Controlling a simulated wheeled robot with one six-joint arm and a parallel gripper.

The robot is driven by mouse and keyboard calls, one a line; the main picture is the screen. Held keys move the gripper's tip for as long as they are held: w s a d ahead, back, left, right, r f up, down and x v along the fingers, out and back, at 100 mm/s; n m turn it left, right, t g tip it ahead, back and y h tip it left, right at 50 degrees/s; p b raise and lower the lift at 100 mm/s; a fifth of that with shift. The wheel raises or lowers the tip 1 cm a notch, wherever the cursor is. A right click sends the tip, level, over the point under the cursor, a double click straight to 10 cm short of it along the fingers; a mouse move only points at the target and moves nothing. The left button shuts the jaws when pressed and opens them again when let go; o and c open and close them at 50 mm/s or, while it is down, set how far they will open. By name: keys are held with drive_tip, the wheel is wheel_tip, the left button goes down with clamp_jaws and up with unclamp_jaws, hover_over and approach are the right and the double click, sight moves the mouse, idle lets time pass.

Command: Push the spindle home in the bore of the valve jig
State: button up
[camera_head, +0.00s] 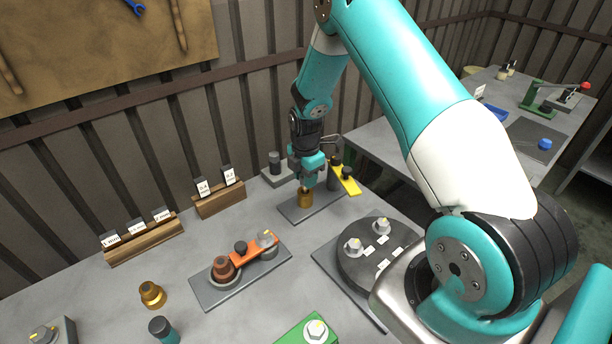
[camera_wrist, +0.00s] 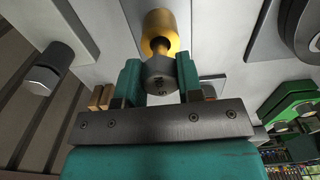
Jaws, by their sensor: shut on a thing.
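My gripper (camera_head: 308,178) points down over the valve jig at the back of the bench. The jig shows as an upright brass cylinder (camera_head: 305,199) on a flat grey plate (camera_head: 327,206). In the wrist view, the teal fingers of my gripper (camera_wrist: 158,78) are shut on a dark grey round head, which I take for the spindle (camera_wrist: 160,72). The brass cylinder (camera_wrist: 160,22) lies just beyond it, with an opening in line with the spindle. The spindle's lower end appears to be at or in this bore; its depth is hidden.
A yellow bar (camera_head: 348,181) with dark knobs stands close right of the jig, and a grey block with a dark post (camera_head: 275,163) close behind left. An orange clamp fixture (camera_head: 243,256) and a dark round turntable (camera_head: 352,268) stand nearer. Bare bench lies left of the jig.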

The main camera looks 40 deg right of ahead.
sight(306, 194)
drive_tip(key=shift+f+b, duration=1.05)
drive_tip(key=shift+f, duration=0.5)
drive_tip(key=o, duration=1.1)
drive_tip(key=shift+o, duration=0.2)
drive_tip(key=shift+r, duration=0.1)
wheel_tip(306, 194, up, 17)
drive_tip(key=b, duration=0.3)
drive_tip(key=shift+r, duration=0.15)
